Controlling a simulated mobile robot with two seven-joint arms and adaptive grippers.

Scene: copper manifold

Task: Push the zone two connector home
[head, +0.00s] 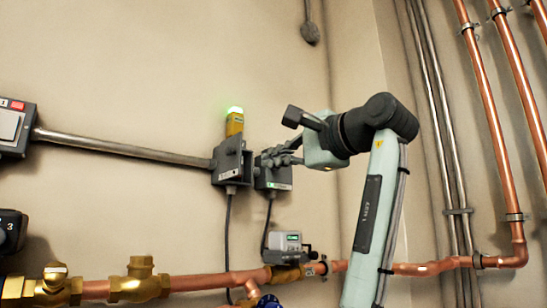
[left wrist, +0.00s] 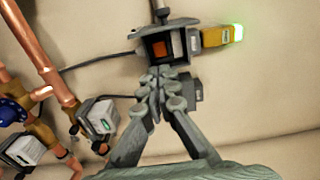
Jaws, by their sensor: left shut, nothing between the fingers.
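A dark grey wall box (head: 230,162) sits at the end of a metal conduit, with a yellow connector (head: 235,122) upright on top, its tip glowing green. The yellow connector also shows in the left wrist view (left wrist: 216,37), beside the box's face with an orange square (left wrist: 161,43). A second grey box (head: 272,178) with a cable below stands just right of the first. I cannot read which is zone two. My left gripper (head: 268,157) is shut and empty, its fingertips (left wrist: 160,80) close in front of the boxes; contact is unclear. My right gripper is out of view.
Copper pipe (head: 200,283) with brass valves (head: 139,280) runs along the bottom, with a grey valve actuator (head: 284,243) on it. Thin cables hang from the boxes. A control panel (head: 12,128) is at left. Vertical pipes (head: 500,100) stand at right. The upper wall is mostly bare.

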